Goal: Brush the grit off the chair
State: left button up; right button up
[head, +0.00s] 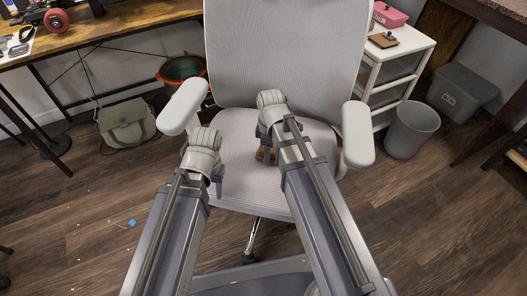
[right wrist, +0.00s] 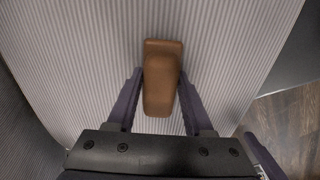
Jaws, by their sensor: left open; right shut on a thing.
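The grey office chair (head: 285,50) stands in the middle of the head view, with pale armrests and a ribbed seat (head: 238,130). My right gripper (right wrist: 160,85) is shut on a brown brush (right wrist: 162,80) and holds it over the seat. In the head view the brush (head: 262,155) is mostly hidden behind my right arm. The wrist view looks down on its brown back; its bristles are hidden, so contact with the seat cannot be told. My left gripper (head: 218,188) is open near the seat's left edge, its fingers mostly hidden. I cannot make out grit on the seat.
A wooden desk (head: 105,25) stands at the back left, with a green bag (head: 127,122) below. A white drawer unit (head: 400,50) and a grey bin (head: 411,130) stand on the right. Pale specks and a blue piece (head: 132,223) lie on the floor at left.

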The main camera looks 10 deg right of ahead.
jog(key=shift+s+d+f, duration=0.1)
jog(key=shift+s+d, duration=0.2)
jog(key=shift+d, duration=0.35)
jog(key=shift+s+d, duration=0.4)
jog(key=shift+d, duration=0.4)
jog(key=shift+s+d, duration=0.35)
jog(key=shift+d, duration=0.4)
jog(key=shift+a, duration=0.15)
jog(key=shift+w+a, duration=0.45)
jog(key=shift+a, duration=0.4)
jog(key=shift+w+a, duration=0.4)
jog(key=shift+a, duration=0.4)
